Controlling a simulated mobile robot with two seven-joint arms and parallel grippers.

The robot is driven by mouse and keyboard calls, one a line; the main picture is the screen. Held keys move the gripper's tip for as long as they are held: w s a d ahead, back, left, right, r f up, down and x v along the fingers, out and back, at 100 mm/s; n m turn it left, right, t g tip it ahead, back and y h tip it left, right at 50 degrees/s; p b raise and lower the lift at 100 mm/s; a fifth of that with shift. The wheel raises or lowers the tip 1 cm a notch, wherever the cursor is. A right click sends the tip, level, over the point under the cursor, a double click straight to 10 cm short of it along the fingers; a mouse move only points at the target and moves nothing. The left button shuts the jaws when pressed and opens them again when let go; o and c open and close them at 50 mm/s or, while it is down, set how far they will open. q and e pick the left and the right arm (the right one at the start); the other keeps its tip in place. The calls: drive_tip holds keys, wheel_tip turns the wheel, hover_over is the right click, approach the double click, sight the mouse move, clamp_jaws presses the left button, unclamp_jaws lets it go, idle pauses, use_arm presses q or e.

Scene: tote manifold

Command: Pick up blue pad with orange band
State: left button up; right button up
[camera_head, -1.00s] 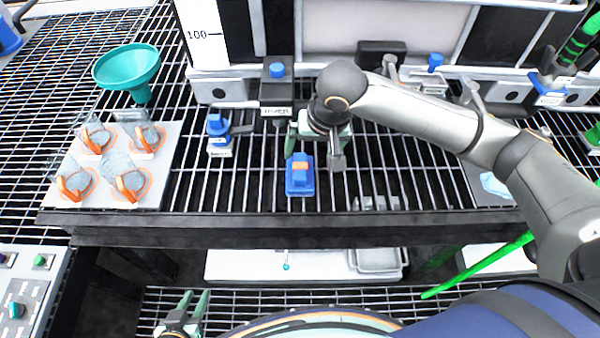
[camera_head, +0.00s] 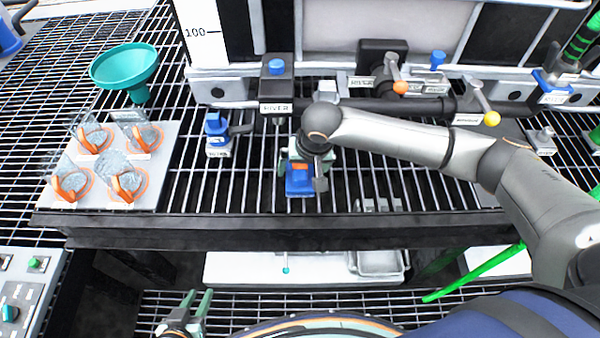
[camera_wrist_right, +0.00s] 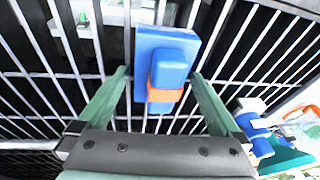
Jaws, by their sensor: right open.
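The blue pad with an orange band (camera_head: 299,184) lies on the black grating near the front edge of the bench, partly hidden by my right gripper. In the right wrist view the pad (camera_wrist_right: 158,38) has a raised blue block with an orange band beneath it. My right gripper (camera_head: 299,158) is open above the pad. In the right wrist view its green fingers (camera_wrist_right: 162,80) stand on both sides of the raised block, with gaps visible. My left gripper (camera_head: 194,303) is low at the front, apart from the pad, open and empty.
A small blue-topped fitting (camera_head: 216,137) stands left of the pad. A white board (camera_head: 157,178) with several orange-ringed clear cups and a teal funnel (camera_head: 125,67) are further left. A dark pipe with valves (camera_head: 420,104) runs behind. The bench's front edge (camera_head: 250,226) is close.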

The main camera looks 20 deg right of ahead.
sight(302, 165)
drive_tip(key=c, duration=1.1)
drive_tip(key=shift+r, duration=0.1)
drive_tip(key=shift+c, duration=0.2)
drive_tip(key=shift+r, duration=0.5)
wheel_tip(302, 165, up, 2)
drive_tip(key=shift+r+p, duration=0.2)
drive_tip(key=shift+p, duration=0.15)
drive_tip(key=s+d+r+p, duration=0.1)
drive_tip(key=s+d+r, duration=0.8)
drive_tip(key=s, duration=0.1)
drive_tip(key=shift+d+r+p, duration=0.25)
drive_tip(key=shift+d+p, duration=0.05)
drive_tip(key=shift+p, duration=0.1)
drive_tip(key=shift+s, duration=0.1)
